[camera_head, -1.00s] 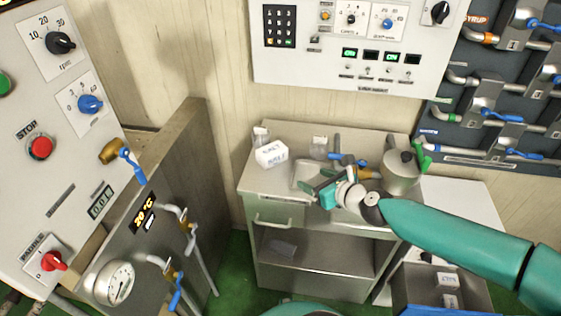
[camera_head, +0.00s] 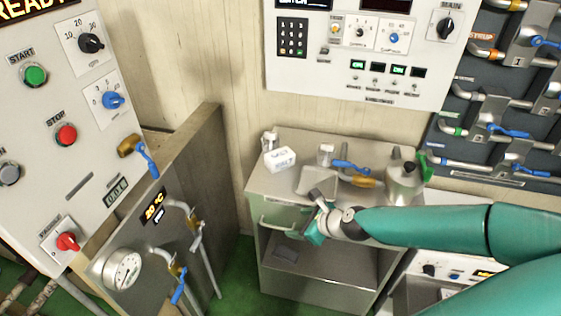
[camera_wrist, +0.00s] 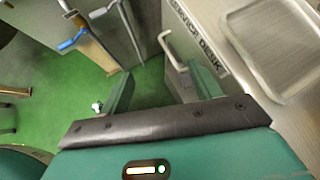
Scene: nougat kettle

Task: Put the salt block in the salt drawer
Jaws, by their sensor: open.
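The white salt block (camera_head: 280,159), with lettering on it, lies on the back left of the grey service desk top (camera_head: 350,143). The desk has a drawer front (camera_head: 268,208) with a bar handle (camera_head: 278,224) under its top; it looks shut, and I cannot read a salt label on it. My gripper (camera_head: 312,226) is open and empty at the desk's front edge, just right of the handle. In the wrist view, my gripper (camera_wrist: 158,82) has its fingers apart, with the handle (camera_wrist: 174,52) beyond them, near the right finger. The salt block is outside the wrist view.
An open shelf (camera_head: 315,262) is below. A tall metal panel (camera_head: 190,180) stands left, with green floor (camera_head: 235,275) between.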

